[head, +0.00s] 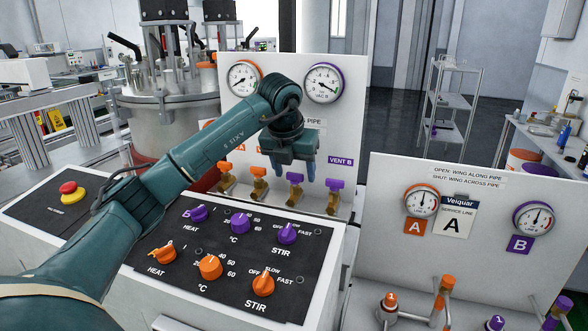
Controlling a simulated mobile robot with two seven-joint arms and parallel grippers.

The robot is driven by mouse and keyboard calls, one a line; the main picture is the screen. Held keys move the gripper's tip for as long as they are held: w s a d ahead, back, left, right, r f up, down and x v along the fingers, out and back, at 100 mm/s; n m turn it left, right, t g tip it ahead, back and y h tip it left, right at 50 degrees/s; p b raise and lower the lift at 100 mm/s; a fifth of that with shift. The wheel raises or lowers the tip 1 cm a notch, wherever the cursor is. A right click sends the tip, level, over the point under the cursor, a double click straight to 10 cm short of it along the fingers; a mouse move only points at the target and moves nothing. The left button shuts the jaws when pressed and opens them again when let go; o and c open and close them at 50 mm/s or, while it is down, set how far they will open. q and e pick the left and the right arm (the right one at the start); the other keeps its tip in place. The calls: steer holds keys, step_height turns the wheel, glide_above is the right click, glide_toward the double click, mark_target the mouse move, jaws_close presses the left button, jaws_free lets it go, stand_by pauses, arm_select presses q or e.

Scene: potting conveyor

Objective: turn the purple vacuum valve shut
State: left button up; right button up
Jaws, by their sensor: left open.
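Two purple wing valves stand at the foot of the back gauge panel. The left one (295,179) is just below my left gripper (294,173); its label is hidden behind the gripper, so I cannot read whether it is the vacuum valve. The right one (336,184) stands below the "VENT B" label. My left gripper is open, fingers pointing down over the left purple valve. I cannot tell whether the fingers touch its wing or how that wing is turned. My right gripper is out of view.
Two orange valves (259,172) stand left of the purple ones. A purple-rimmed gauge (323,83) is above. A black knob panel (225,245) lies in front. A second gauge panel (480,260) at right carries a sign reading open along pipe, shut across.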

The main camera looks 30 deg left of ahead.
arm_select(q)
steer(key=b+v, duration=0.1)
steer(key=v, duration=1.2)
